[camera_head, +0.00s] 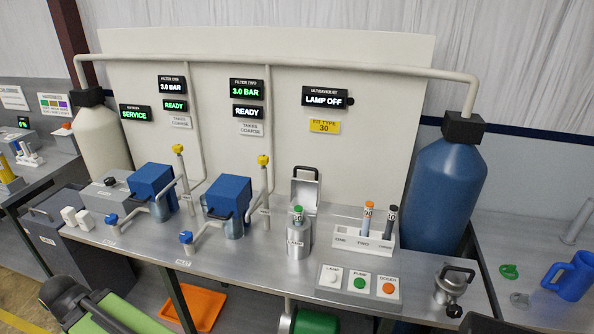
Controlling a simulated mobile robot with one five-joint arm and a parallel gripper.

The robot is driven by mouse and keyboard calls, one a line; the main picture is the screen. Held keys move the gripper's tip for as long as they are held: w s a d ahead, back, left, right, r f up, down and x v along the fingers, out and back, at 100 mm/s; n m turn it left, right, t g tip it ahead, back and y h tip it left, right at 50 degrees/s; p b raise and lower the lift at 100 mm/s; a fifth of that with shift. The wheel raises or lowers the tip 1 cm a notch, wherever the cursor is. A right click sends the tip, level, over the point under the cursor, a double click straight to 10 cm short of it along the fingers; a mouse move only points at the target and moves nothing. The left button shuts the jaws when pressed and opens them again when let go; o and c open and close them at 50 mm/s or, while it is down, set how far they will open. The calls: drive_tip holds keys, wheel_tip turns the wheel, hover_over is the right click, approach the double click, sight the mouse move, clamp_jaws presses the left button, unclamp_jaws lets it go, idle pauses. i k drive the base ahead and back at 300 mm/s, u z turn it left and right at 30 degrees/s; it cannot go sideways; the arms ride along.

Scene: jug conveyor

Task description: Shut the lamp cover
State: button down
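The lamp cover (304,195) is a pale metal flap with a black handle on its top edge. It stands upright, raised open, behind the silver cylindrical lamp housing (299,242). A green-capped tube (297,214) stands in the top of the housing, its end sticking up in front of the cover. The sign above (322,97) reads LAMP OFF.
A rack (352,239) with an orange-capped and a dark-capped tube stands right of the lamp. A button panel (358,284) lies in front, and a metal pot (449,287) with a black handle stands at right. Blue-lidded filters (228,196) are at left.

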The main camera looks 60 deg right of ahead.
sight(306, 187)
drive_tip(key=u, duration=0.1)
drive_tip(key=k, duration=1.2)
drive_tip(key=z, duration=0.85)
drive_tip(key=i, duration=1)
drive_tip(key=u, duration=0.1)
